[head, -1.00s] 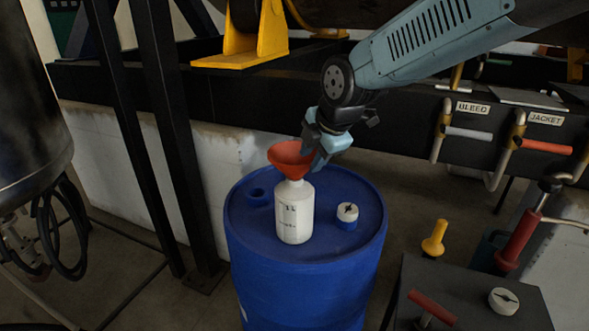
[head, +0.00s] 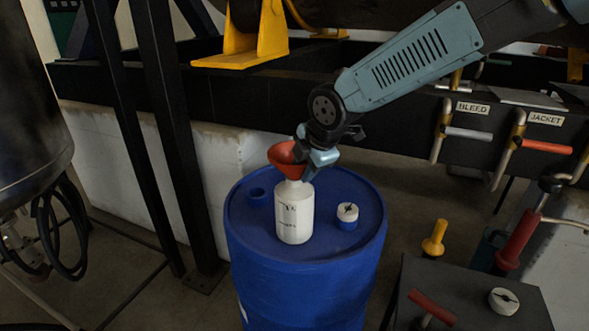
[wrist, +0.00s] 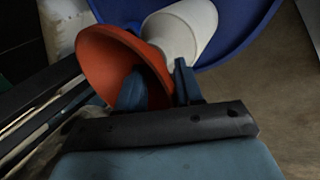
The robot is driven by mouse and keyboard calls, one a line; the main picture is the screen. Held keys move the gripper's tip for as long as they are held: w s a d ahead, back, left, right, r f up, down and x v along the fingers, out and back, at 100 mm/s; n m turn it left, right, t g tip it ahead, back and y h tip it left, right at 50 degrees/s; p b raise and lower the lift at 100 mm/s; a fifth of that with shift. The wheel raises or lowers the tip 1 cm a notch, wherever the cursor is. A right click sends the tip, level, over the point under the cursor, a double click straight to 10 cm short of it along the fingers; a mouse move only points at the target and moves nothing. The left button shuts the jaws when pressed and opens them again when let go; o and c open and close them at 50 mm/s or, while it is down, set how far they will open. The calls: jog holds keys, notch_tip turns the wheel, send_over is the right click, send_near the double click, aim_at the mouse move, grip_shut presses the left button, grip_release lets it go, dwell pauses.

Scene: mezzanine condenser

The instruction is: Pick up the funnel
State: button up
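The red-orange funnel (head: 283,160) sits in the mouth of a white bottle (head: 294,215) standing upright on a blue drum (head: 250,237). My gripper (head: 314,158) is at the funnel's right side, partly covering it. In the wrist view, the funnel (wrist: 105,55) opens toward me and the bottle (wrist: 182,30) lies behind it. My gripper (wrist: 158,80) is open there, with one finger in front of the funnel's inside and the other to the right of its wall. A gap shows between the fingers; contact cannot be told.
A white-and-blue cap (head: 347,215) stands on the drum right of the bottle. A dark bench (head: 470,290) with valve handles is at the lower right. A black post (head: 170,120) stands left of the drum, and pipes with levers (head: 470,134) are at the right.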

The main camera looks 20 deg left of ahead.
grip_shut()
dwell(0.6)
